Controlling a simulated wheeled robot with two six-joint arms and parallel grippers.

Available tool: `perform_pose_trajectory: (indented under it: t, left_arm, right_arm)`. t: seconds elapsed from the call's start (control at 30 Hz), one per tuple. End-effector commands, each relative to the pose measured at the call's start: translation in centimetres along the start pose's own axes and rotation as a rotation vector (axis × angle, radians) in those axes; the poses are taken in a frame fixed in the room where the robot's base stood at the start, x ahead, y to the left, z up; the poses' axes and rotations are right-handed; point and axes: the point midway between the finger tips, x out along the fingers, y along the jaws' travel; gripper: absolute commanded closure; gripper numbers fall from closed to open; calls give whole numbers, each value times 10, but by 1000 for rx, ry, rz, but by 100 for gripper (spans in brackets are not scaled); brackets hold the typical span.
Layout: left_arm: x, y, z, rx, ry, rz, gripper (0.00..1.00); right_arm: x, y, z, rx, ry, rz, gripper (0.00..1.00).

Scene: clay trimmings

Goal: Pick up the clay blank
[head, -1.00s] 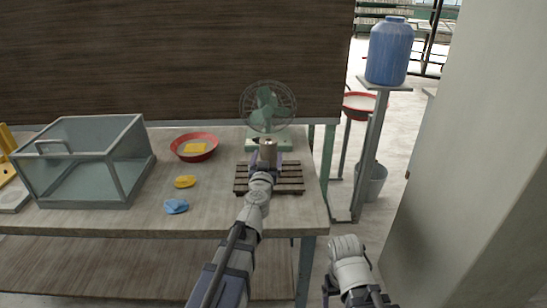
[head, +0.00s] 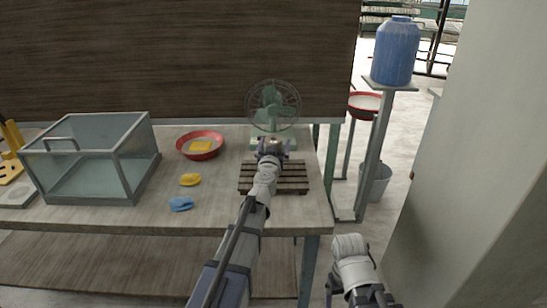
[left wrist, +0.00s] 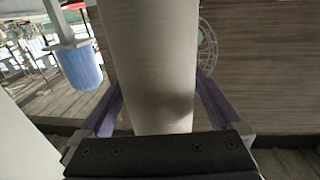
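The clay blank (left wrist: 150,70) is a pale, smooth cylinder that fills the middle of the left wrist view. It stands between the two purple fingers of my left gripper (left wrist: 160,85), which lie close along its sides. Whether the fingers press on it cannot be told. In the head view my left gripper (head: 271,150) is above the far side of the slatted wooden board (head: 290,189), just in front of the green fan, and it mostly hides the blank. My right gripper (head: 333,288) is low at the right, off the table; its fingers are unclear.
A green caged fan (head: 272,105) stands just behind my left gripper. To the left are a red bowl (head: 214,137) with a yellow item, a yellow piece (head: 190,180), a blue piece (head: 181,204) and a glass box (head: 72,185). Bare table lies in front.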

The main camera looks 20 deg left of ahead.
Motion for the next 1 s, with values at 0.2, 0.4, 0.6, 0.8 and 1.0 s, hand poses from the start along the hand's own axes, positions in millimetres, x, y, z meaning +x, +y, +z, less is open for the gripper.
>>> perform_pose_trajectory:
  t: [0.2, 0.4, 0.6, 0.8, 1.0]
  left_arm:
    - [0, 0, 0, 0, 0, 0, 28]
    - [0, 0, 0, 0, 0, 0, 51]
    - [0, 0, 0, 0, 0, 0, 73]
    - [0, 0, 0, 0, 0, 0, 96]
    - [0, 0, 0, 0, 0, 0, 100]
  right_arm:
    - [0, 0, 0, 0, 0, 0, 15]
    - [0, 0, 0, 0, 0, 0, 15]
    - [0, 0, 0, 0, 0, 0, 15]
    - [0, 0, 0, 0, 0, 0, 15]
    - [0, 0, 0, 0, 0, 0, 15]
